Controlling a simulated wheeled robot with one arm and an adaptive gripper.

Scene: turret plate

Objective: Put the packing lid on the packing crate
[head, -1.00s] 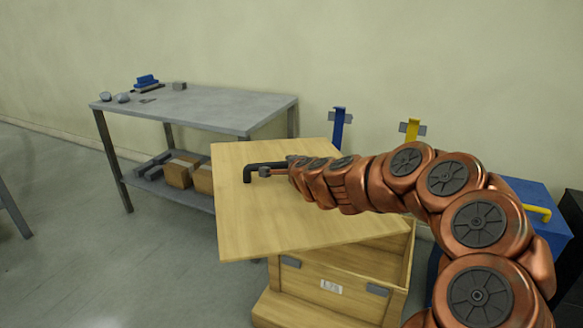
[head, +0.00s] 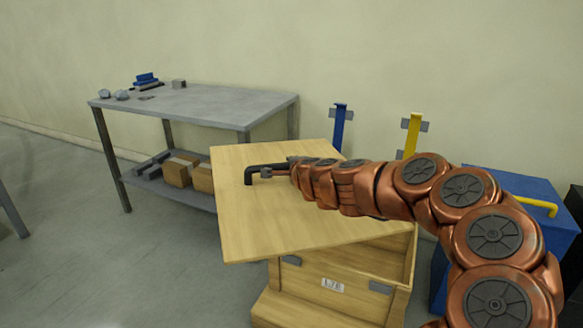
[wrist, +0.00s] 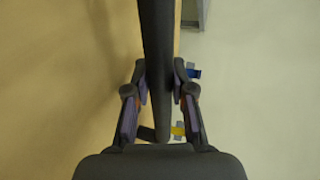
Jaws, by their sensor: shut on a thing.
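The packing lid (head: 270,225) is a flat wooden board with a black bar handle, held above the crate in the head view. My gripper (head: 268,173) is shut on the lid's handle (head: 250,176). In the wrist view the dark handle (wrist: 157,50) runs between the two fingers of my gripper (wrist: 159,90), with the lid's wooden face (wrist: 60,90) to the left. The packing crate (head: 330,287) is an open wooden box with a white label, below and to the right of the lid. The lid and my arm hide much of its opening.
A grey workbench (head: 200,103) stands behind at the left, with cardboard boxes (head: 180,170) on its lower shelf. A blue chest (head: 510,190) with a yellow handle is at the right, behind my arm. Blue (head: 340,128) and yellow (head: 411,135) upright pieces stand by the wall.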

